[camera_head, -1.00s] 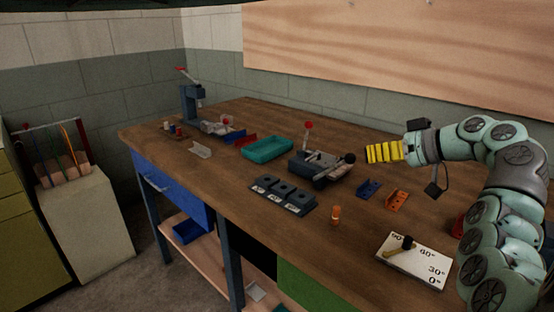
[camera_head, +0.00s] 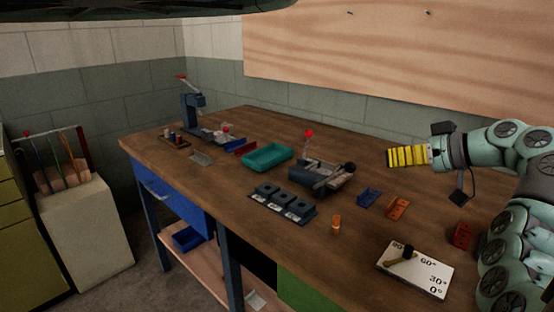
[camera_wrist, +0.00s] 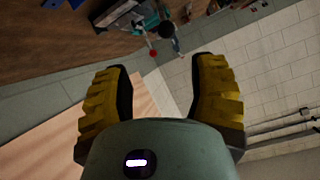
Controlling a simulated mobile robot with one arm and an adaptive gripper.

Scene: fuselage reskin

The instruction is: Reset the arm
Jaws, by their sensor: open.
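My gripper (camera_head: 408,157) has yellow ribbed fingers and is held above the right part of the workbench, in front of the wooden wall panel. In the wrist view my gripper (camera_wrist: 160,95) shows two fingers spread apart with nothing between them. Its fingers point to the left in the head view. My pale green arm comes in from the right edge.
The wooden workbench (camera_head: 225,195) carries a teal tray (camera_head: 267,158), a grey clamp device with a red knob (camera_head: 322,176), a dark block (camera_head: 282,202), an orange cylinder (camera_head: 337,224), blue and orange brackets, and an angle plate (camera_head: 425,275). A lever press (camera_head: 192,103) stands at the far left.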

